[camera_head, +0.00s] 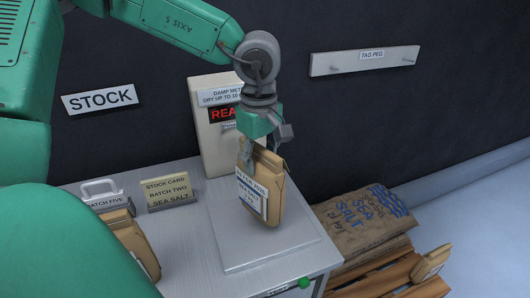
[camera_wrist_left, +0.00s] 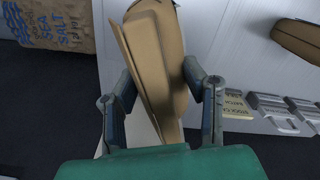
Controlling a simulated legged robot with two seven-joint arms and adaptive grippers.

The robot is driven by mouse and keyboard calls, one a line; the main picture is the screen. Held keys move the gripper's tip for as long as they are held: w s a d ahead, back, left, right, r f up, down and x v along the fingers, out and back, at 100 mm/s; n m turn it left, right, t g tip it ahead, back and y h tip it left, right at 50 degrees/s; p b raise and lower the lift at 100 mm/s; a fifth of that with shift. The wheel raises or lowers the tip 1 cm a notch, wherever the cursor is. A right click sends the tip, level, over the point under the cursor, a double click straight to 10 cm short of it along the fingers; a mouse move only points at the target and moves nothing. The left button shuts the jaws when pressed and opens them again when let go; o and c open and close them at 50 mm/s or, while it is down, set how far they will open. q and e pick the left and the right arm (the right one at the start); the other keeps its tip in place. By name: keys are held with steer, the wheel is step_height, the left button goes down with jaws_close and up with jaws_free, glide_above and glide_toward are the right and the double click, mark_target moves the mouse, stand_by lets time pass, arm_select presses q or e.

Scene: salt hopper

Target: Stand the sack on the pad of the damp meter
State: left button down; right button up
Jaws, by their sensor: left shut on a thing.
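A small brown paper sack (camera_head: 262,205) with a white label is upright, slightly tilted, over the pale square pad (camera_head: 290,254) of the damp meter (camera_head: 208,138). Whether its base touches the pad I cannot tell. My left gripper (camera_head: 260,152) is shut on the top of this sack, pointing down. In the left wrist view the sack (camera_wrist_left: 158,55) sits between the two fingers of my left gripper (camera_wrist_left: 160,95). The meter's red display is partly hidden behind my gripper. My right gripper is not in view.
Another brown sack (camera_head: 142,252) stands at the left of the table, partly behind my green arm. Near it are a stock card (camera_head: 168,193) and a batch five holder (camera_head: 104,202). A big sea salt sack (camera_head: 362,228) lies on a wooden pallet (camera_head: 385,278) at the right. A tag peg board (camera_head: 364,60) hangs on the wall.

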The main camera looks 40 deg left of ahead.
arm_select(q)
steer(key=f, duration=0.2)
steer(key=f+b, duration=0.1)
steer(key=shift+a+f, duration=0.3)
steer(key=shift+f, duration=0.05)
steer(key=shift+d+r, duration=0.15)
steer(key=shift+d, duration=0.6)
steer(key=c, duration=1.2)
jaws_free()
steer(key=shift+a, duration=0.1)
steer(key=shift+o, duration=1.2)
steer(key=shift+a+f, duration=0.2)
steer(key=shift+s+a+f, duration=0.1)
steer(key=shift+a, duration=0.4)
steer(key=shift+d, duration=0.1)
steer(key=r+p, duration=0.1)
steer(key=r, duration=0.6)
steer(key=r+p, duration=0.1)
steer(key=r, duration=0.3)
steer(key=shift+d+r+p, duration=0.1)
steer(key=shift+d+p, duration=0.2)
steer(key=shift+a+r, duration=0.3)
steer(key=shift+r, duration=0.25)
steer(key=shift+d, duration=0.1)
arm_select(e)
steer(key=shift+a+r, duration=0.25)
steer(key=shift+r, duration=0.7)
